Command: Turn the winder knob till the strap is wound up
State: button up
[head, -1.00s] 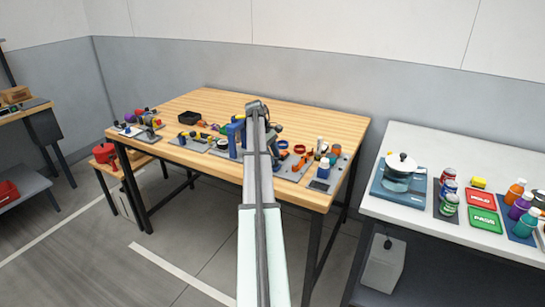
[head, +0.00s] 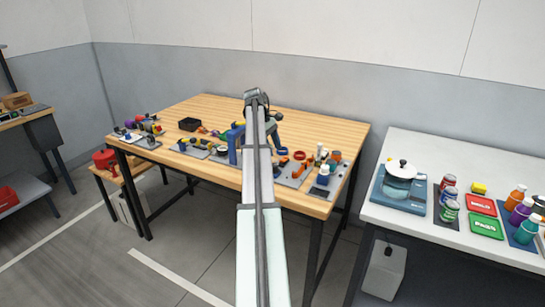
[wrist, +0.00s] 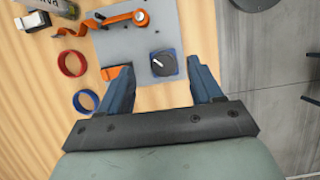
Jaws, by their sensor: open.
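A dark round knob with a white pointer mark (wrist: 163,63) sits on a blue square base on a grey plate (wrist: 130,44) in the wrist view. I take it for the winder knob. My gripper (wrist: 160,72) is open and empty. Its blue fingers appear on either side of the knob in the picture; I cannot tell the height between. A short orange piece (wrist: 113,73), possibly the strap, lies left of the knob. In the head view my arm hides part of the bench, and the knob cannot be made out.
A red ring (wrist: 72,63) and a blue ring (wrist: 85,102) lie on the wooden bench (head: 320,135) to the left. The bench edge is close on the right. Bottles (head: 323,175) stand near the bench's right end.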

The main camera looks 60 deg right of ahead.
aim_at(274, 165)
jog(key=shift+r, duration=1.35)
jog(key=shift+s, duration=0.1)
jog(key=s+d+r+m+t, duration=0.2)
jog(key=s+t, duration=0.1)
jog(key=s, duration=1.2)
jog(key=w+a+n+t, duration=0.2)
jog(key=w+t, duration=0.4)
jog(key=w, duration=0.3)
jog(key=x, duration=1.3)
jog(key=shift+c, duration=0.4)
